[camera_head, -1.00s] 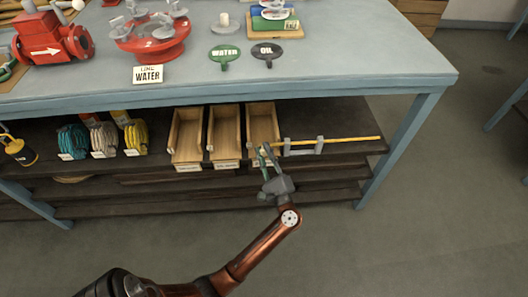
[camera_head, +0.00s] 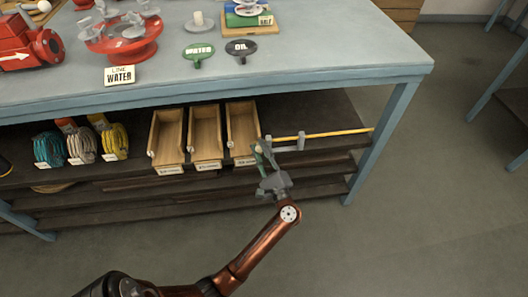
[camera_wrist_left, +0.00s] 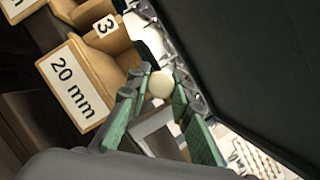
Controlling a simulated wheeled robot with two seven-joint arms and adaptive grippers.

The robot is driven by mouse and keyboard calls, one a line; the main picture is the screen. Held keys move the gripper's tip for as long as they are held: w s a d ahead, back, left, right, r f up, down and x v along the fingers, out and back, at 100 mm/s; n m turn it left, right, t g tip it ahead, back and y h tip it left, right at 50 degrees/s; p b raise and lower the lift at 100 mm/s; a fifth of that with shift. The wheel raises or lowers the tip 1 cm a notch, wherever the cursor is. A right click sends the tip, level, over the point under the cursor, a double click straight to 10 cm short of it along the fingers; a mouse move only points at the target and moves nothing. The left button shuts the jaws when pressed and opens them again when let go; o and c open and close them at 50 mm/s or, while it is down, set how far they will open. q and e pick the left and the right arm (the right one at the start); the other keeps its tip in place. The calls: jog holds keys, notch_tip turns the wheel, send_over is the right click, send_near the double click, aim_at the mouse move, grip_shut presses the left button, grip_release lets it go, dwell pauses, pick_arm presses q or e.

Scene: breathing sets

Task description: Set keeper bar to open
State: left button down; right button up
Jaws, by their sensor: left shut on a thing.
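The keeper bar (camera_head: 335,133) is a thin yellow rod lying level through two grey brackets (camera_head: 301,141) on the dark shelf under the bench. Its right part sticks out well past the right bracket, near the bench leg. My left gripper (camera_head: 262,150) is at the bar's left end, just in front of the rightmost wooden bin. In the left wrist view, a cream round knob (camera_wrist_left: 161,84) sits between the green finger pads, and the gripper is shut on it. The gripper partly hides the left end of the bar and the left bracket. My right gripper is not in view.
Wooden bins (camera_head: 205,132) stand left of the bar, and coiled hoses (camera_head: 82,147) lie farther left. The blue bench leg (camera_head: 378,143) stands right of the bar. The bench top (camera_head: 330,55) overhangs the shelf. The floor in front is clear.

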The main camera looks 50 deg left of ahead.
pick_arm(q)
jog(key=c, duration=1.7)
grip_release()
jog(key=v, duration=1.2)
jog(key=shift+s, duration=0.1)
